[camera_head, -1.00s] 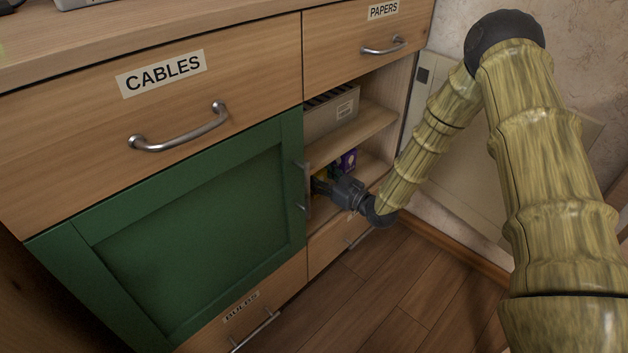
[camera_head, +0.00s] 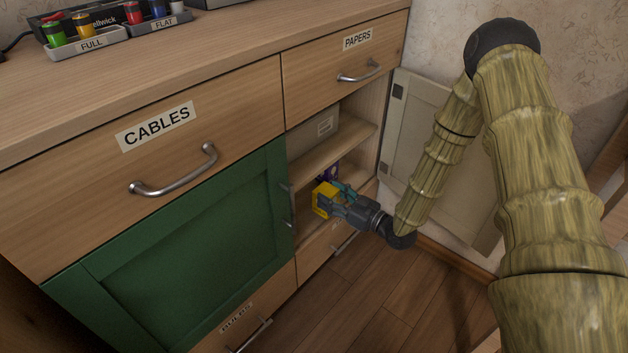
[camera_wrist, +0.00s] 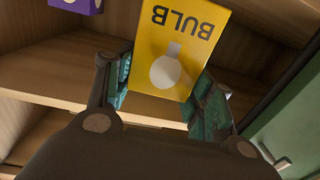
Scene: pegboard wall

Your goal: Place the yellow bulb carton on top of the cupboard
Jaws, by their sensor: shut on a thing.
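The yellow bulb carton (camera_head: 324,200) is between the fingers of my gripper (camera_head: 341,203), at the open front of the cupboard shelves. In the wrist view the carton (camera_wrist: 178,50) shows a printed bulb and the word BULB upside down, and the fingers of my gripper (camera_wrist: 165,97) press on its two sides. The cupboard top (camera_head: 200,52) is a wooden surface above the drawers, well above the carton. It is clear along its front strip in the head view.
A purple box (camera_head: 327,172) stands on the shelf behind; it also shows in the wrist view (camera_wrist: 78,5). The green door (camera_head: 190,250) is left of the opening. Battery trays (camera_head: 90,42) stand at the cupboard top's back left.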

